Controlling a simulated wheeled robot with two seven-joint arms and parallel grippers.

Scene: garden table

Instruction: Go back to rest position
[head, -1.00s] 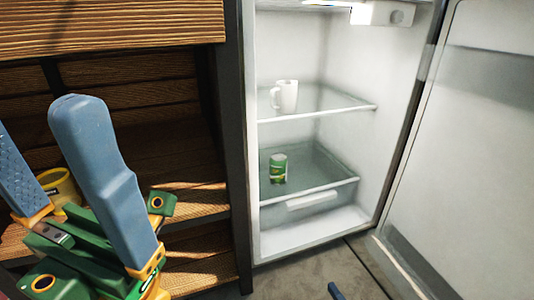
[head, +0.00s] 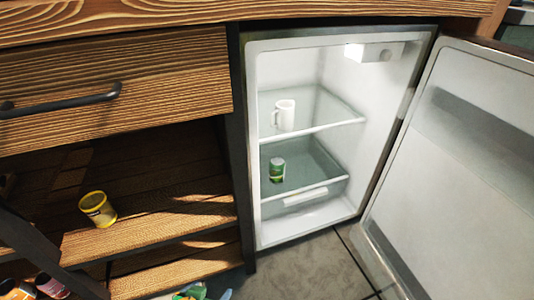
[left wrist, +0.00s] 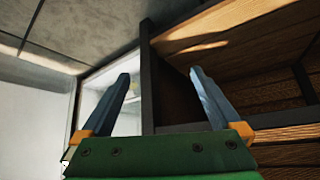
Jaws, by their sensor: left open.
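My left gripper (head: 200,292) shows only as a small green and blue part at the bottom edge of the head view, in front of the wooden cabinet. The left wrist view shows its two blue fingers spread wide, with nothing between them; the gripper (left wrist: 160,76) is open and empty. Its fingers point toward the cabinet post and the fridge opening, which lie behind them. My right gripper is in neither view.
The fridge (head: 300,232) stands open, its door (head: 450,150) swung right. A white mug (head: 285,114) and a green can (head: 277,170) stand inside. A yellow tin (head: 97,208) sits on the cabinet shelf (head: 150,232). Several cans lie at bottom left. A drawer handle (head: 60,101) sticks out.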

